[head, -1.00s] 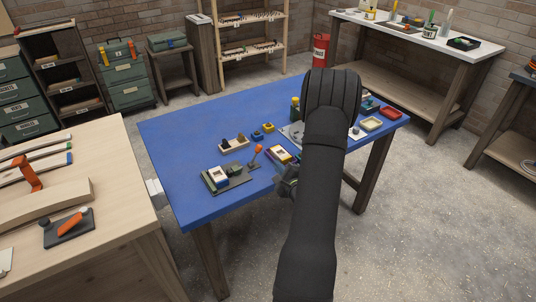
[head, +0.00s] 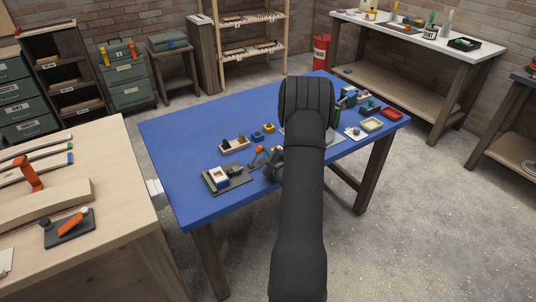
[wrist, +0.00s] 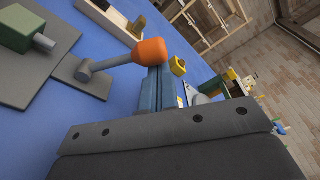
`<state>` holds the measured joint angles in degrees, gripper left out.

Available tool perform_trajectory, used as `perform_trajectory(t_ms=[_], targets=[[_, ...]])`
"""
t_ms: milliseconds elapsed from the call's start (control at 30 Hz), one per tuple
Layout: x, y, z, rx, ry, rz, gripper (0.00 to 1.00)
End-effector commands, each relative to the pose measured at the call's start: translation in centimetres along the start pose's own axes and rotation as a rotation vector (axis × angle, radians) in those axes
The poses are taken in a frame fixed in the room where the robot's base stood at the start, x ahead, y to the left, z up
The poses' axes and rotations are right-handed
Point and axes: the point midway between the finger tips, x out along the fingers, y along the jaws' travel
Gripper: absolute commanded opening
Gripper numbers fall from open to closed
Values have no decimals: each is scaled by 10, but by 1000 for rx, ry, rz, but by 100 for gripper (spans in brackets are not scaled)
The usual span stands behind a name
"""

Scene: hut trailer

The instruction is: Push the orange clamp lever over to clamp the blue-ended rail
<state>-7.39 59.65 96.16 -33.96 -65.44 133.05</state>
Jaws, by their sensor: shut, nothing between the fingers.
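My gripper (head: 273,168) is low over the table, just right of the lever and partly hidden by my arm. In the wrist view my gripper (wrist: 158,72) is shut and empty, its fingertips close behind the knob; I cannot tell whether they touch.
A wooden tray (head: 234,145) and small yellow and blue blocks (head: 269,128) lie behind. An orange handle (head: 72,222) on a dark base sits on the left bench. The blue table's left part is clear.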

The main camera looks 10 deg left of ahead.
Motion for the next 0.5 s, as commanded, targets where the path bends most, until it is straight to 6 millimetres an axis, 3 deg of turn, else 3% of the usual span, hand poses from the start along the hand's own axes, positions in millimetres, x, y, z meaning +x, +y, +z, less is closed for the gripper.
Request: perform_trajectory(t_ms=[500], targets=[[-1,-1,5,-62,0,-9,0]])
